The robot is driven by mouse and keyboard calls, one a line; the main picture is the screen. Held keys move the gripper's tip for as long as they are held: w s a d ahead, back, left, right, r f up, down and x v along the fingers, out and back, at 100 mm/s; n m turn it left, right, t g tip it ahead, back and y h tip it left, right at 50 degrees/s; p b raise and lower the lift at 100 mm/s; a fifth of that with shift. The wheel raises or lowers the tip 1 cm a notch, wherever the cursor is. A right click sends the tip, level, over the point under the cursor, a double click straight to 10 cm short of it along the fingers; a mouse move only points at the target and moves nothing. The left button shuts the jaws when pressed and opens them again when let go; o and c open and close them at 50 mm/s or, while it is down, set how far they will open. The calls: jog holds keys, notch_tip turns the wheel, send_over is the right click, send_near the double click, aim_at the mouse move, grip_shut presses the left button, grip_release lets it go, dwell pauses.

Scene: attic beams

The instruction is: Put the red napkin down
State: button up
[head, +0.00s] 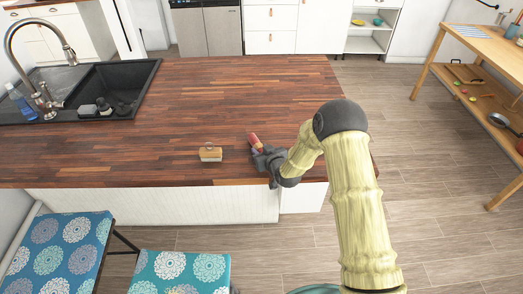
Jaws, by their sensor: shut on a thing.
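The red napkin (254,139) shows as a small red, rolled-looking piece at the tip of my gripper (257,149). My gripper is dark grey and shut on it, near the front right part of the wooden countertop (230,95). The gripper hides the napkin's lower part. I cannot tell whether the napkin touches the counter or is held just above it.
A small tan block-like object (210,154) stands on the counter left of my gripper. A black sink (115,85) with a tap (42,95) is at the left. The counter's middle and back are clear. Two patterned seats (62,250) stand in front.

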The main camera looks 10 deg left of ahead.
jog(key=shift+f, duration=0.1)
jog(key=o, duration=1)
jog(key=shift+c, duration=0.2)
jog(key=b+v, duration=0.2)
jog(key=v, duration=1)
jog(key=shift+b, duration=0.4)
